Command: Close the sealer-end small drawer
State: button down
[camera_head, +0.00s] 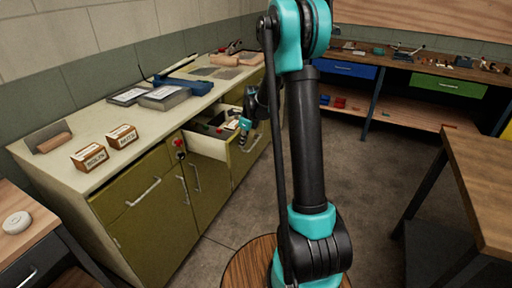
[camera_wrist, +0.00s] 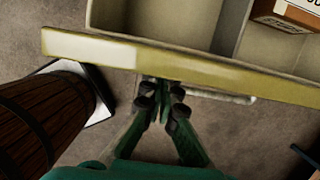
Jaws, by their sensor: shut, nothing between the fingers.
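An open small drawer (camera_head: 207,146) juts out from the olive cabinet, with several small items inside. In the wrist view its pale yellow-olive front (camera_wrist: 190,62) runs across the picture, with bare compartments and part of an orange-brown box behind it. A pale bar handle (camera_wrist: 225,97) shows below the front edge. My gripper (camera_wrist: 163,108) is shut and empty, with its tips at the handle's left part, outside the drawer. Contact with the handle cannot be told.
The cream counter (camera_head: 60,165) carries two labelled boxes (camera_head: 106,147), dark trays and a blue tool (camera_head: 187,86). A red knob (camera_head: 179,143) sits near the drawer. A wooden table (camera_head: 485,190) stands at the right. A brown barrel-like object (camera_wrist: 45,115) is at the wrist view's left. Grey floor lies between.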

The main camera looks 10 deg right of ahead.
jog(key=w+a, duration=0.4)
jog(key=a, duration=0.2)
jog(key=w+a, duration=0.5)
jog(key=a, duration=0.2)
jog(key=w+a, duration=0.5)
jog(key=a, duration=0.2)
jog(key=shift+w, duration=0.25)
jog(key=shift+r, duration=0.1)
